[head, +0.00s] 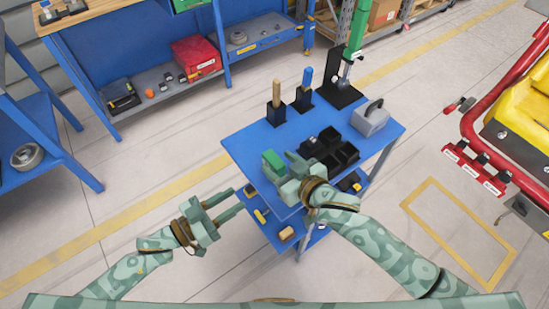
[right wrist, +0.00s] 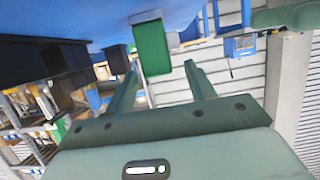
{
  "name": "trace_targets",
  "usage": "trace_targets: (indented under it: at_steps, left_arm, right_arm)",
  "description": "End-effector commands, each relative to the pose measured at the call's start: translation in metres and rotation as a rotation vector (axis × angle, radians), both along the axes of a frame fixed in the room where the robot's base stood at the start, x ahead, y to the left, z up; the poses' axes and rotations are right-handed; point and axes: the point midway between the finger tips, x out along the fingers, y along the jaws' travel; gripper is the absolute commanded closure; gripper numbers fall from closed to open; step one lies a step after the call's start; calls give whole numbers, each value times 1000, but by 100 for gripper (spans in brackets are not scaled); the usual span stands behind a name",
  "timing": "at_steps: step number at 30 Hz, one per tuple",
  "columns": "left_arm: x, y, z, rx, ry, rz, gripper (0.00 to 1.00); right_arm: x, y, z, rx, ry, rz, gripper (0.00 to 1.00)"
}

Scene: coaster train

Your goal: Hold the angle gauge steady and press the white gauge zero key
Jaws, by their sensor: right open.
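A small green block-shaped thing, which looks like the angle gauge (head: 273,160), is at the left front part of the blue cart top. My right gripper (head: 283,173) is open beside it. In the right wrist view the green gauge (right wrist: 152,50) shows just beyond and between the parted fingertips (right wrist: 160,72), not clasped. A pale strip shows along its edge there; I cannot tell whether this is the white zero key. My left gripper (head: 236,199) is open and empty, off the cart's left front side.
The blue cart top (head: 245,147) also holds a black compartment tray (head: 330,150), two black holders with handled tools (head: 276,112), a grey handled box (head: 370,118) and a green-topped stand (head: 345,80). A lower shelf carries small parts. A red-framed yellow machine (head: 520,125) stands right.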

Motion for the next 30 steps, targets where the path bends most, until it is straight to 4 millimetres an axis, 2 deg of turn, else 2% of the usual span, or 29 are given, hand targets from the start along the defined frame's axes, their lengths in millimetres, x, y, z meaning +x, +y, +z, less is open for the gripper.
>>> trace_targets:
  at_steps: [6,17,23,24,25,28,30]
  left_arm:
    - [0,0,0,0,0,0,64]
    - [0,0,0,0,0,0,64]
    - [0,0,0,0,0,0,64]
    - [0,0,0,0,0,0,64]
    - [0,0,0,0,0,0,69]
    - [0,6,0,21,-8,-11,97]
    - [-5,8,10,82,-47,-54,100]
  right_arm:
    - [21,15,-9,-1,-1,0,45]
    - [25,19,-11,1,-1,0,45]
    - [25,18,-11,0,0,0,97]
    - [25,18,-11,0,0,0,97]
    - [25,18,-11,0,0,0,97]
    - [25,18,-11,0,0,0,97]
    - [25,18,-11,0,0,0,97]
